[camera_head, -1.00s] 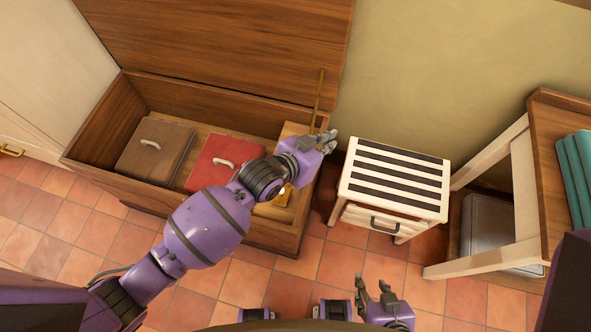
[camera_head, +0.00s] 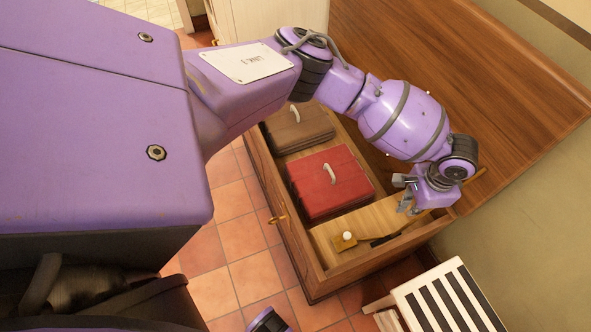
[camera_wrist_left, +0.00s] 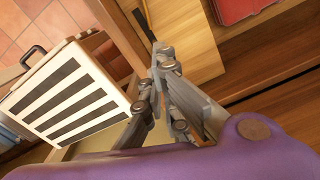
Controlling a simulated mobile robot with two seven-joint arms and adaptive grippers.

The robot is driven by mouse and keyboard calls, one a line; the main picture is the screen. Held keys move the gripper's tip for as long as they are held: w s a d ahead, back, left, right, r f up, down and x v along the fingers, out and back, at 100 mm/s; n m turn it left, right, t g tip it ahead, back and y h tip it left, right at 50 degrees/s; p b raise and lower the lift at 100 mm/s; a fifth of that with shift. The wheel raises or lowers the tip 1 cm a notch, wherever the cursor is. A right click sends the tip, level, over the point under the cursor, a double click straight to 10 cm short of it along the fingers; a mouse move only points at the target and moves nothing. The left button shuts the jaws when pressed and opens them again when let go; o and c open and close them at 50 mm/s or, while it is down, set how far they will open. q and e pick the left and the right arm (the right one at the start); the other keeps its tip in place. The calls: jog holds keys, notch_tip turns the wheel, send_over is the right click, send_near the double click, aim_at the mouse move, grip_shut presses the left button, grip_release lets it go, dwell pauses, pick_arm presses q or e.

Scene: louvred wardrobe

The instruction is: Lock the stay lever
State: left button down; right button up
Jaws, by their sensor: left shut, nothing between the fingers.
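An open wooden chest (camera_head: 328,280) has its lid (camera_head: 470,70) raised. A thin brass-coloured stay (camera_head: 482,175) shows at the lid's right end, mostly hidden behind my left wrist. Inside the chest's right end is a light wood ledge with a small brass piece with a white knob (camera_head: 346,239) and a dark bar (camera_head: 385,240) beside it. My left gripper (camera_head: 404,193) is over this right end, near the stay. In the left wrist view its fingers (camera_wrist_left: 160,62) are together and hold nothing. I cannot tell whether they touch the stay. My right gripper is out of view.
A red case (camera_head: 325,190) and a brown case (camera_head: 305,138) lie in the chest. The tiled floor in front is clear.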

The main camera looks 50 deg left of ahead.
aim_at(346, 238)
pick_arm(q)
jog(key=shift+n+g+y, duration=0.5)
jog(key=shift+n+g, duration=0.4)
jog(key=s+a+f, duration=0.1)
jog(key=f, duration=0.2)
jog(key=s+a+f+b, duration=0.1)
jog(key=s+f, duration=0.1)
jog(key=f, duration=0.2)
jog(key=s+a+f, duration=0.1)
jog(key=s+f, duration=0.1)
jog(key=f, duration=0.1)
jog(key=shift+a+f+b, duration=0.1)
jog(key=shift+f+b, duration=0.1)
jog(key=shift+b, duration=0.2)
jog(key=s, duration=0.1)
jog(key=s+a+p, duration=0.1)
jog(key=shift+s+a+f, duration=0.1)
jog(key=shift+s+a, duration=0.2)
jog(key=shift+s, duration=0.05)
jog(key=shift+s+a+f, duration=0.1)
jog(key=shift+s+a, duration=0.1)
jog(key=shift+s, duration=0.15)
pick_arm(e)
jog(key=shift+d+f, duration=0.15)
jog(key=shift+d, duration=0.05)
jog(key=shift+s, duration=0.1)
